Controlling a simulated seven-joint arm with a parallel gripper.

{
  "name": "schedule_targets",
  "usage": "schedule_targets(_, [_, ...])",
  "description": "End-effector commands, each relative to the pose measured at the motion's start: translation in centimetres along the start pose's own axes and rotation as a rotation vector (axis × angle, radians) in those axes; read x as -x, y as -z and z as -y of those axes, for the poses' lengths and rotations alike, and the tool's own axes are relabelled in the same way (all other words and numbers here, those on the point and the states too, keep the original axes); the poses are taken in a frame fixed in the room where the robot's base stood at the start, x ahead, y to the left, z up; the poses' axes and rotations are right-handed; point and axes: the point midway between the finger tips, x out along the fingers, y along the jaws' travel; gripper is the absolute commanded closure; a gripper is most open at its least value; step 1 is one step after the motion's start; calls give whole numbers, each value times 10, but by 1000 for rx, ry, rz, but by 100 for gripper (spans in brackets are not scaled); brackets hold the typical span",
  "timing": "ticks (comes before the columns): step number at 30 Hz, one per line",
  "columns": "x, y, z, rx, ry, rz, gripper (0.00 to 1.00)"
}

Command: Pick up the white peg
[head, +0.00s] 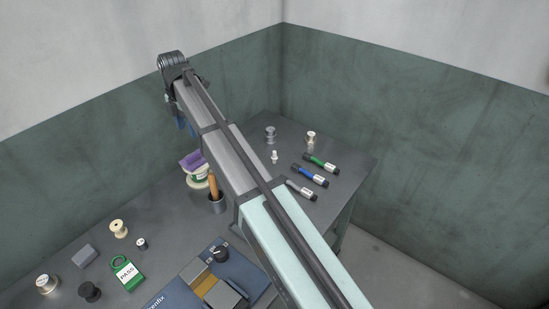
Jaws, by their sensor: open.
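The small white peg (274,156) stands upright on the dark table, right of my arm and in front of a grey spool. It is in plain view and nothing touches it. My arm crosses the picture from the bottom right to the upper left, and its far end is well to the left of the peg. My gripper's fingers do not show; they seem hidden behind or below the arm. A bit of blue shows under the arm's far end, and I cannot tell what it is.

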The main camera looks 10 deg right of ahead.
Motion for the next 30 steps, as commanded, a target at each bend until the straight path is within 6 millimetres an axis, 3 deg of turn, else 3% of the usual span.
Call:
schedule_targets(5, [0,0,0,0,0,0,54])
schedule_targets(14, [0,-10,3,-13,0,0,54])
schedule_targets(17, [-2,-35,12,-48,2,-1,54])
schedule_targets(20, [-9,-73,29,-101,10,-4,54])
schedule_targets(24, [-23,-132,64,-188,25,-11,54])
schedule_targets(30, [-45,-198,119,-297,45,-23,54])
